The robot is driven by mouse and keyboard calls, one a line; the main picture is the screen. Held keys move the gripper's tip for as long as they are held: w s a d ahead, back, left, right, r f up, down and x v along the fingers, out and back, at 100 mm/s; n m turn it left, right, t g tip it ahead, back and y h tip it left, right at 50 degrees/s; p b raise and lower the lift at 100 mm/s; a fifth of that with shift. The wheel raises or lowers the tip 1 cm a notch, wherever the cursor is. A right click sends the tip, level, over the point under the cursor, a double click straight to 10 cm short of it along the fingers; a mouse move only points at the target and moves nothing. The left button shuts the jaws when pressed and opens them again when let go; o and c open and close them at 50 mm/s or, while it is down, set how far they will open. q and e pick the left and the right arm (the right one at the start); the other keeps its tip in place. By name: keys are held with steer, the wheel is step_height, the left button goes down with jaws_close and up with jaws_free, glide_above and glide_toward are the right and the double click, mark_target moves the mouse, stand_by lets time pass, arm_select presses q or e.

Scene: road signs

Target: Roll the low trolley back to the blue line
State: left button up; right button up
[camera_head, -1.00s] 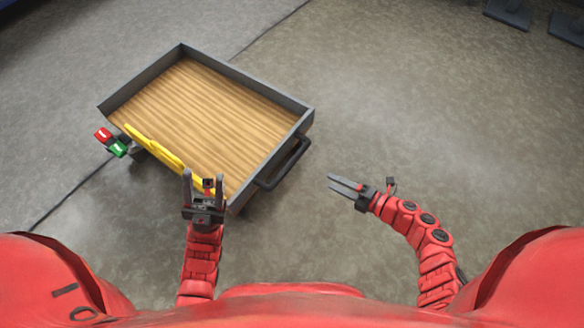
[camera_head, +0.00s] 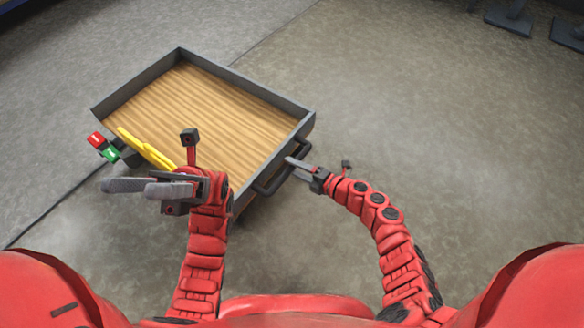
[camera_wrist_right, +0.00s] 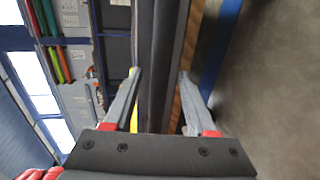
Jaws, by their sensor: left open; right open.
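The low trolley (camera_head: 250,89) has a wooden deck and raised dark grey walls; it sits at a slant in the upper left of the head view. A dark handle (camera_head: 274,185) sticks out from its right side. My right gripper (camera_head: 293,168) is open at this handle. In the right wrist view the open fingers (camera_wrist_right: 158,95) stand on either side of a dark bar; I cannot tell if they touch it. My left gripper (camera_head: 125,188) is open and empty at the trolley's near corner, pointing left. A blue strip (camera_wrist_right: 222,45) shows in the right wrist view.
A yellow piece (camera_head: 147,149) lies along the trolley's near side. Dark bases (camera_head: 508,18) stand at the top right. The floor (camera_head: 430,130) to the right is clear.

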steer(key=shift+w+a, duration=0.3)
steer(key=shift+a, duration=0.15)
jaws_close()
steer(key=shift+f, duration=0.1)
stand_by(1.2)
